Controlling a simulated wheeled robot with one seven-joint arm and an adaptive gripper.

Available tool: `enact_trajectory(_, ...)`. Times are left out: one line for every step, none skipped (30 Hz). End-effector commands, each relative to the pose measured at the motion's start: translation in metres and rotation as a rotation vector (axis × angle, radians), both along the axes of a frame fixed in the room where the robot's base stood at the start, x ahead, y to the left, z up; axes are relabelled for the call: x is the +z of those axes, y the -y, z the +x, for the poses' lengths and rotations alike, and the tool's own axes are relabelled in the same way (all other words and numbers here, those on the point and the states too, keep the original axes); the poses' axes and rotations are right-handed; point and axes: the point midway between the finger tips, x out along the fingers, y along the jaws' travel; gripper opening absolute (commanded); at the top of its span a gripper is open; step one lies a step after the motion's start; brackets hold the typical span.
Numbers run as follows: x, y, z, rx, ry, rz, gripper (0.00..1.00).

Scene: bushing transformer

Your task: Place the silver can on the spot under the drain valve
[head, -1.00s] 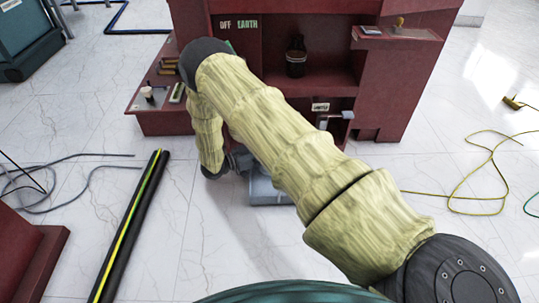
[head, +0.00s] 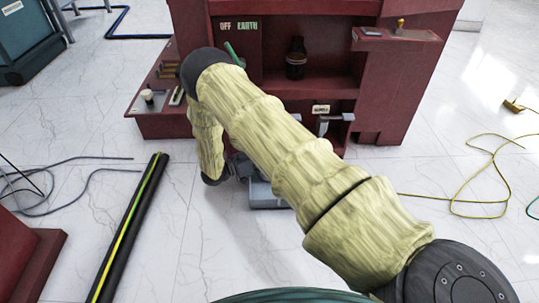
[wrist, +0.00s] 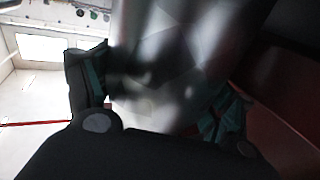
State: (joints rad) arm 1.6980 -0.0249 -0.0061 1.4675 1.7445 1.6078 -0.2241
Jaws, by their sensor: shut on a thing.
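In the wrist view, the silver can (wrist: 165,60) fills the middle, shiny and blurred. My gripper (wrist: 160,103) is shut on it, with one finger at its left side and one at its right. The can's lower end and the spot are not clearly visible. In the head view, my padded arm hides most of the gripper area in front of the dark red cabinet (head: 400,90). A grey lever-like fitting (head: 336,118) by a small label on the cabinet's lower front may be the drain valve; I cannot tell for sure.
A brown bottle (head: 296,62) stands on the cabinet shelf. A black pole with a yellow-green stripe (head: 130,225) lies on the floor at left. Grey cables (head: 75,165) lie beyond it, and a yellow cable (head: 480,200) lies at right.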

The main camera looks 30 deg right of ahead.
Motion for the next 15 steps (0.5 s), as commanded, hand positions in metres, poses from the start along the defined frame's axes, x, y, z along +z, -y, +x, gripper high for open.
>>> enact_trajectory(-0.0079,0.0,-0.0009,0.003,-0.005,0.011,0.52)
enact_trajectory(-0.0081,0.0,-0.0009,0.004,-0.005,0.012,0.52)
enact_trajectory(-0.009,0.0,-0.0012,0.004,-0.006,0.013,0.84)
enact_trajectory(-0.0094,0.0001,-0.0013,0.004,-0.007,0.014,0.89)
enact_trajectory(-0.0098,0.0,-0.0014,0.004,-0.007,0.014,0.95)
enact_trajectory(-0.0102,-0.0002,-0.0016,0.004,-0.008,0.014,1.0)
enact_trajectory(-0.0105,-0.0005,-0.0017,0.004,-0.008,0.014,1.0)
enact_trajectory(-0.0108,-0.0008,-0.0017,0.004,-0.009,0.015,1.0)
enact_trajectory(-0.0112,-0.0013,-0.0017,0.005,-0.01,0.016,1.0)
enact_trajectory(-0.0114,-0.0017,-0.0018,0.005,-0.01,0.016,1.0)
enact_trajectory(-0.0117,-0.0022,-0.0017,0.006,-0.01,0.016,1.0)
enact_trajectory(-0.012,-0.0027,-0.0017,0.006,-0.011,0.017,1.0)
enact_trajectory(-0.0122,-0.0031,-0.0017,0.006,-0.011,0.017,1.0)
enact_trajectory(-0.0122,-0.0035,-0.0018,0.007,-0.012,0.017,1.0)
enact_trajectory(-0.0117,-0.004,-0.0017,0.007,-0.012,0.017,1.0)
